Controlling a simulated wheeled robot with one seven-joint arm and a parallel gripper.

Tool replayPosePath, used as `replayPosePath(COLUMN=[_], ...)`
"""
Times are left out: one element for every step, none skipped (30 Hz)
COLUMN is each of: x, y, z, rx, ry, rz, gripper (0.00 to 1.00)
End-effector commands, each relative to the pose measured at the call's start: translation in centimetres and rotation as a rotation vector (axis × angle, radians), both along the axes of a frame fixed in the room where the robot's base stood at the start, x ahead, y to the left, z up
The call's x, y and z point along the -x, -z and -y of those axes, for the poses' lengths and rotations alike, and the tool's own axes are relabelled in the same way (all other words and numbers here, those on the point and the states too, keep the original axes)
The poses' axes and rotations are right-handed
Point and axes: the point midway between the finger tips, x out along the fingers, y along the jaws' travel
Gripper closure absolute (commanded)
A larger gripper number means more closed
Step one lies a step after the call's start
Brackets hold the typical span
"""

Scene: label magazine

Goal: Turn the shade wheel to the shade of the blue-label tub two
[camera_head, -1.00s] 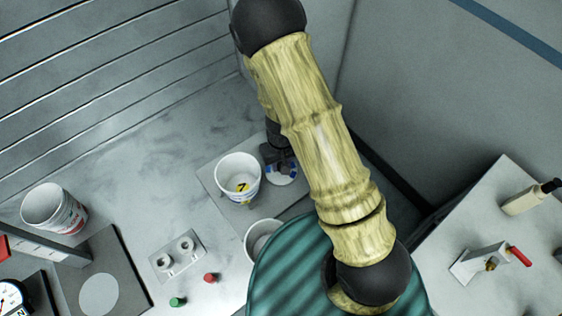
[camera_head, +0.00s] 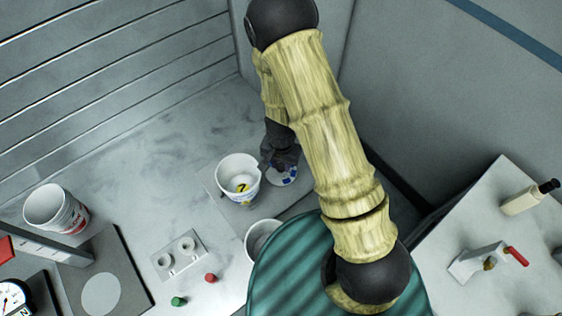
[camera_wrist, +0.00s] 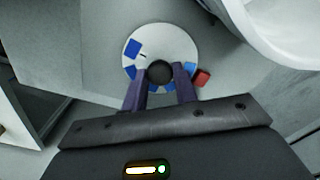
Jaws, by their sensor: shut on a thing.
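The shade wheel (camera_wrist: 174,38) is a white disc with several blue patches around its rim and a dark round knob (camera_wrist: 160,72) at its centre. My gripper (camera_wrist: 160,82) is over the wheel, its two fingers shut on the knob. In the head view the wheel (camera_head: 284,176) shows in part below my dark gripper (camera_head: 280,150). A red block (camera_wrist: 202,77) sits by the wheel's edge in the wrist view. I cannot make out a tub two label.
Another white tub (camera_head: 262,236) stands nearer, partly behind a green striped round thing (camera_head: 290,265). A white tub with red print (camera_head: 56,210) is at the left. A plate with two round sockets (camera_head: 179,255) and red (camera_head: 210,278) and green (camera_head: 178,301) pegs are on the bench.

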Motion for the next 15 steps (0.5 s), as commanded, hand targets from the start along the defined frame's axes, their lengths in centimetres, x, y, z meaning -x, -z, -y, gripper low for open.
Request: replayPosePath(x=[-0.09,-0.09,-0.10,-0.10,-0.10,-0.10,-0.10,-0.10,-0.10,-0.10,-0.10,-0.10,-0.10,-0.10,-0.10], y=[-0.14,-0.13,-0.12,-0.12,-0.12,-0.11,-0.11,-0.10,-0.10,-0.09,-0.09,-0.08,-0.08,-0.08,-0.08], z=[-0.02,-0.02,-0.01,-0.01,0.00,0.00,0.00,0.00,0.00,0.00,0.00,0.00,0.00,-0.01,-0.01], rx=[-0.001,-0.001,-0.001,-0.001,-0.001,0.000,-0.001,-0.001,-0.001,-0.001,-0.001,-0.001,-0.001,-0.001,-0.001], ry=[0.030,0.047,0.069,0.084,0.096,0.112,0.122,0.130,0.140,0.146,0.150,0.155,0.157,0.159,0.161], rz=[0.003,0.003,0.003,0.003,0.002,0.001,0.002,0.002,0.002,0.002,0.002,0.002,0.002,0.002,0.002], gripper=[0.94,0.94,0.94,0.94,0.94,0.94,0.94,0.94,0.94,0.94,0.94,0.94,0.94,0.94,0.94])
